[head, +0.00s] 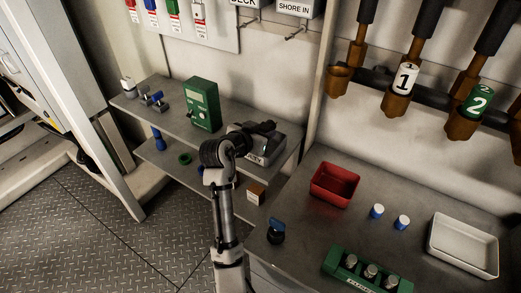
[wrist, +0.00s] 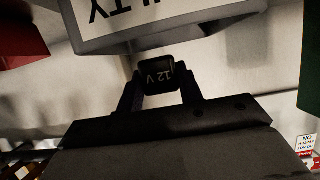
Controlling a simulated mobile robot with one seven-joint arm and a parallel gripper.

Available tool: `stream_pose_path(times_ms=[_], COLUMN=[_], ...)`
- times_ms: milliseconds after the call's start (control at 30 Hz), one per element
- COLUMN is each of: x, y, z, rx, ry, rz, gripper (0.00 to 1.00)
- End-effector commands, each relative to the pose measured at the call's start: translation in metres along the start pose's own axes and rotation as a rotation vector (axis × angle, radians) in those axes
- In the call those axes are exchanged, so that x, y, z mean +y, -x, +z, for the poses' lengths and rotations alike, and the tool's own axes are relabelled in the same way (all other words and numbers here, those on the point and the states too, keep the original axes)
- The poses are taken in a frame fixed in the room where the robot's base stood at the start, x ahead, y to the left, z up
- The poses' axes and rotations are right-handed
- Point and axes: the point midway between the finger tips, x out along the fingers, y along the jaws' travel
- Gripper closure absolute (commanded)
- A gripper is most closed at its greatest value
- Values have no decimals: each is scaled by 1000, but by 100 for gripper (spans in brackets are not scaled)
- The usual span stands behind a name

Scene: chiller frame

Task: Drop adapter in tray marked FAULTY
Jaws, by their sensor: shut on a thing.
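A small black adapter (wrist: 160,73) marked "12 V" sits between the fingertips of my gripper (wrist: 160,84), which is shut on it. In the wrist view, a grey tray (wrist: 222,17) is at the top, just beyond the adapter. Its white label is upside down and cut off, with "LTY" readable. In the head view, my gripper (head: 262,128) is over the back of the grey tray (head: 281,148) on the left-hand bench. My arm hides part of the tray and its label there, and the adapter cannot be made out clearly.
A green meter (head: 202,104) stands left of the tray on the grey bench (head: 170,107). A red bin (head: 335,185), a white tray (head: 463,246) and a green rack (head: 368,272) are on the right-hand bench. Numbered brown-ended hoses hang above.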

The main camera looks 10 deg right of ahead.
Motion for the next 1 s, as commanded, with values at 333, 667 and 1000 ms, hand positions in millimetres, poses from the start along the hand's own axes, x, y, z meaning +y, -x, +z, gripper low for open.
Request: stream_pose_path(times_ms=[333, 667, 1000], x=[0, 0, 0], y=[-9, -9, -7], z=[22, 22, 22], rx=[1, 0, 0], ry=[0, 0, 0], rz=[0, 0, 0], gripper=[95, 42, 39])
